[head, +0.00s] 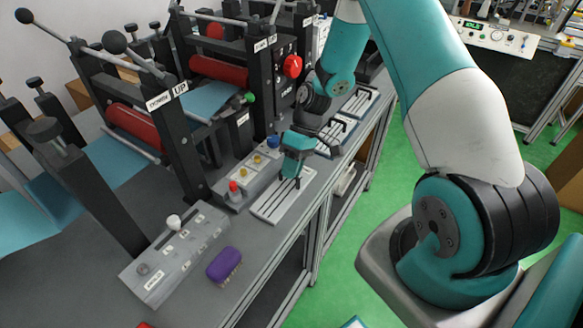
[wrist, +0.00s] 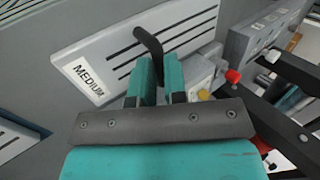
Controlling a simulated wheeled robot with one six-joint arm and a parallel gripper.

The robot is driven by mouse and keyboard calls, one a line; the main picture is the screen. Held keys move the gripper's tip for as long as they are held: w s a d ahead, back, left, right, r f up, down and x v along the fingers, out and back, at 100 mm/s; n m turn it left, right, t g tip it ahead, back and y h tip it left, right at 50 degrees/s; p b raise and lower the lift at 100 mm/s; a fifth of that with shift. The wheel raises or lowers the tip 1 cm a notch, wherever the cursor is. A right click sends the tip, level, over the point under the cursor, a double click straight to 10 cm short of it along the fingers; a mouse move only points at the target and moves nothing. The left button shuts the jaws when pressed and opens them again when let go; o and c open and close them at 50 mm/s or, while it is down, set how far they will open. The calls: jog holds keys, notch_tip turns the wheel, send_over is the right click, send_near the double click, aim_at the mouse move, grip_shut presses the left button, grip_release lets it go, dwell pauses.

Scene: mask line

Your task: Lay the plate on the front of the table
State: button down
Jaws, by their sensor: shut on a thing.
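A light grey plate with dark slots (head: 268,208) is near the front edge of the grey table (head: 255,262) in the head view. In the wrist view the plate (wrist: 120,48) carries a MEDIUM label and a dark bent handle (wrist: 149,43). My gripper (head: 290,176) is above the plate, pointing down. Its fingers (wrist: 158,78) are shut on the plate's handle in the wrist view. The fingers hide the handle's lower part. I cannot tell whether the plate touches the table.
Other slotted plates (head: 361,103) lie farther along the table. A button box (head: 238,192) stands left of the held plate. A purple brush (head: 223,264) and grey control box (head: 172,262) are nearer. Roller presses (head: 180,140) stand behind. Bare tabletop shows around the brush.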

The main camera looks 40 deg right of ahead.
jog(key=c, duration=1.2)
grip_release()
jog(key=shift+o, duration=0.2)
jog(key=b+v, duration=0.2)
jog(key=v, duration=1)
notch_tip(320, 180, up, 6)
jog(key=h, duration=0.1)
send_over(284, 183)
jog(key=s+a+r+n+t+h, duration=0.1)
jog(key=s+a+r+n+t, duration=0.1)
jog(key=s+a+r, duration=0.7)
jog(key=s+a, duration=0.5)
jog(key=s, duration=0.6)
jog(key=shift+s+a+f+t, duration=0.15)
jog(key=shift+a+f+t, duration=0.05)
jog(key=shift+t, duration=0.2)
